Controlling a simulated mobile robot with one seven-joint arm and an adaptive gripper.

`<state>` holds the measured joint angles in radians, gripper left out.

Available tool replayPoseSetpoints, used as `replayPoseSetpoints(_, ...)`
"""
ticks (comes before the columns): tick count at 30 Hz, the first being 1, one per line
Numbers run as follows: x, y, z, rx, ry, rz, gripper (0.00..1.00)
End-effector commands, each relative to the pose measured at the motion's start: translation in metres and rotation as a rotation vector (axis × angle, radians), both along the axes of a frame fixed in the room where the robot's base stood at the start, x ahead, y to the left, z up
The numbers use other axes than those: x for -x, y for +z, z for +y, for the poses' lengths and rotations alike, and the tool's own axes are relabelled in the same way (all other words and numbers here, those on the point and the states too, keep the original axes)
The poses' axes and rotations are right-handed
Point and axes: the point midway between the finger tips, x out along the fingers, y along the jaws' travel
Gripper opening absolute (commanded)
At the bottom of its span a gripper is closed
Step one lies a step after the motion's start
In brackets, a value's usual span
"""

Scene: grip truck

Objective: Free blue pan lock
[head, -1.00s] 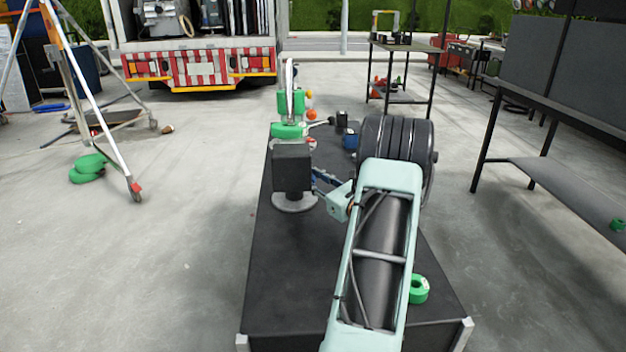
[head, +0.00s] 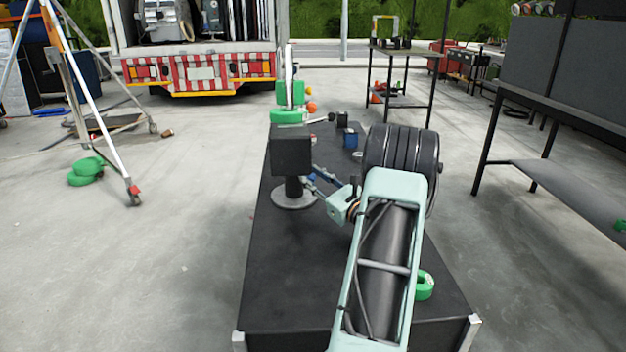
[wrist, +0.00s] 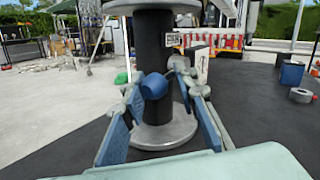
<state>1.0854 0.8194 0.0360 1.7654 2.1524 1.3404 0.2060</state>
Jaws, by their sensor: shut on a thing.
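A black column (wrist: 153,48) with a silver round base (wrist: 165,132) stands on the black table. A blue round knob, the pan lock (wrist: 154,86), sticks out from the column toward me in the wrist view. My gripper (wrist: 163,88) has blue finger pads on either side of the knob, and its tips are closed in on it. In the head view the column carries a black box-shaped head (head: 291,150). My gripper (head: 318,179) reaches it from the right, and the knob there is small and partly hidden.
Green rolls lie at the far end, and a green tape roll (head: 424,286) sits beside my arm. The table's left front (head: 275,285) is clear.

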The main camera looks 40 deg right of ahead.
Motion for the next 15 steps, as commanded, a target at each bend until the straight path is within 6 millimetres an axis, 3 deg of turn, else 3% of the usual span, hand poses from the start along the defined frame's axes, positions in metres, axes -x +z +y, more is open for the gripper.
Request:
replayPoseSetpoints(6,-0.0001,-0.0005,0.0008,-0.001,0.002,0.001,0.45)
replayPoseSetpoints(15,0.0030,-0.0008,0.0003,-0.001,0.001,0.001,0.45)
